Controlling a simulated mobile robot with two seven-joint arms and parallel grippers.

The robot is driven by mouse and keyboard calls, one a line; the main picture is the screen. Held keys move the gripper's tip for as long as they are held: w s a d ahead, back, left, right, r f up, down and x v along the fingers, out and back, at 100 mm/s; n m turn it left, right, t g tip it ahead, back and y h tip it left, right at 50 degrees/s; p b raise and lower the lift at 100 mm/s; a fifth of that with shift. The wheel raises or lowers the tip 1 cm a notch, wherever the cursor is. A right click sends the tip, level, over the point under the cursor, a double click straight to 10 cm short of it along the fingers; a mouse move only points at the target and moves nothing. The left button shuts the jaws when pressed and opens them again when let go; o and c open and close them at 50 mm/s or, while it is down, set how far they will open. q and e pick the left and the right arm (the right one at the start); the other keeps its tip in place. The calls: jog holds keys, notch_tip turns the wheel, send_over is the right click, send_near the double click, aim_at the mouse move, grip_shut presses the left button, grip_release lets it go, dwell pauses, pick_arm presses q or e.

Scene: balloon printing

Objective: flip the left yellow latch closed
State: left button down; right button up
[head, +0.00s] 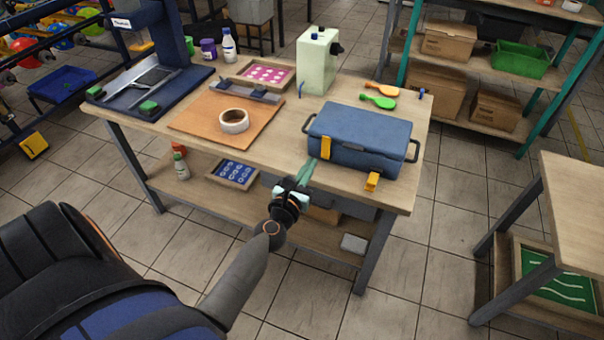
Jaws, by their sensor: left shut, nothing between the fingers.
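A blue toolbox (360,137) with a closed lid and dark side handles sits at the right end of the wooden workbench. Its left yellow latch (326,147) stands upright against the front face. Its right yellow latch (372,182) sticks out from the lower front, away from the lid. My left gripper (309,164) is shut and empty, its pale green fingers pointing up just left of and below the left latch. I cannot tell whether the fingertips touch the toolbox. My right gripper is not in view.
A roll of tape (234,121) lies on an orange board (210,128) to the left. A pale green canister (317,62) and green and orange paddles (378,101) stand or lie behind the toolbox. The bench's front edge (345,190) runs beneath my left gripper.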

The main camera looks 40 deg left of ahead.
pick_arm(q)
jog(key=shift+b+v, duration=0.3)
jog(key=shift+v, duration=2.3)
jog(key=s+d+f+m+g+h, duration=0.1)
jog(key=s+d+f+m+h, duration=0.3)
jog(key=m, duration=0.7)
jog(key=s+d+f+m+g+h, duration=0.2)
jog(key=d+f+m, duration=0.3)
jog(key=m, duration=0.5)
jog(key=s+d+f+m+g, duration=0.2)
jog(key=s+m, duration=0.4)
jog(key=m, duration=0.4)
jog(key=s+d+f+m+g, duration=0.2)
jog(key=s+f+m, duration=0.3)
jog(key=m, duration=0.5)
jog(key=shift+s+d+f+g+h, duration=0.3)
jog(key=shift+s+d, duration=0.15)
jog(key=shift+d, duration=0.4)
